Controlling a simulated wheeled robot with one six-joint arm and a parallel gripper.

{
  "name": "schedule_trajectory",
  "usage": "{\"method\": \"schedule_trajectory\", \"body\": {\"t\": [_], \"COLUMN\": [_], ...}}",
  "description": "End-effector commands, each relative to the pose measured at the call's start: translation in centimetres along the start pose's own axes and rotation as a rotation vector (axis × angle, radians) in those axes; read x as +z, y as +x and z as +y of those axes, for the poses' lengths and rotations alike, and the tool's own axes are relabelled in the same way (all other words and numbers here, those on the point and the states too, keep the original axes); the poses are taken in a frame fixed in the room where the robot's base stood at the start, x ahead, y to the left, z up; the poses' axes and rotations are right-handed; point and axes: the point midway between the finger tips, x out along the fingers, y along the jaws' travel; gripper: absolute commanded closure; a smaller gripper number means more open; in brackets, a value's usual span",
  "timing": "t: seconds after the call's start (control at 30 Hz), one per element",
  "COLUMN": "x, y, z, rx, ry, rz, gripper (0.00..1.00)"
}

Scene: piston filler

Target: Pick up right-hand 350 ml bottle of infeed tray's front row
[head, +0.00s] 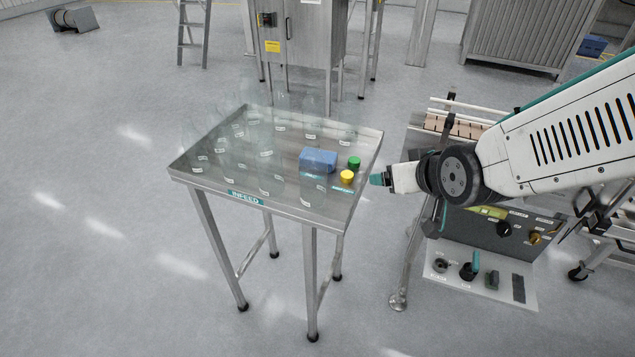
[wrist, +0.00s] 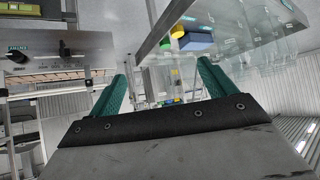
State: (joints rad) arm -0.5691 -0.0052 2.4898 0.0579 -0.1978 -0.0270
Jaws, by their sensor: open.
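The infeed tray (head: 215,180) is a steel table top bearing an INFEED label and several clear, faint bottles with small white labels. The right-hand bottle of the front row (head: 306,194) seems to stand near the tray's front right; its outline is barely visible. My gripper (head: 377,180) is just right of the tray's right edge, apart from the bottles. In the wrist view its teal fingers (wrist: 163,88) are spread with nothing between them. The tray (wrist: 172,22) shows there tilted at upper right, with faint bottles; I cannot tell which is the front-row right-hand one.
A blue block (head: 318,160), a green cap (head: 354,163) and a yellow cap (head: 347,176) lie on the tray's right part. A control panel (head: 490,232) and conveyor (head: 455,125) stand to the right, below and behind my arm. Floor left of the tray is clear.

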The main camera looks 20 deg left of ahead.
Motion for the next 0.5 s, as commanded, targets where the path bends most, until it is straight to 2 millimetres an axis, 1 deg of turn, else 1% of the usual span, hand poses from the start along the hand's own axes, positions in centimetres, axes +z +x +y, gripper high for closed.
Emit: {"method": "schedule_trajectory", "body": {"t": [0.03, 0.1, 0.2, 0.3, 0.4, 0.5], "x": [0.3, 0.2, 0.4, 0.7, 0.8, 0.6], "y": [2.1, 4.0, 5.7, 6.6, 7.1, 7.8], "z": [-2.5, -5.4, -8.6, -10.8, -12.0, -12.5], "rx": [-0.036, -0.074, -0.119, -0.151, -0.168, -0.172], "ry": [-0.032, -0.063, -0.095, -0.114, -0.122, -0.124], "rz": [0.043, 0.12, 0.209, 0.271, 0.307, 0.32], "gripper": [0.17, 0.17, 0.17, 0.17, 0.17, 0.17]}}
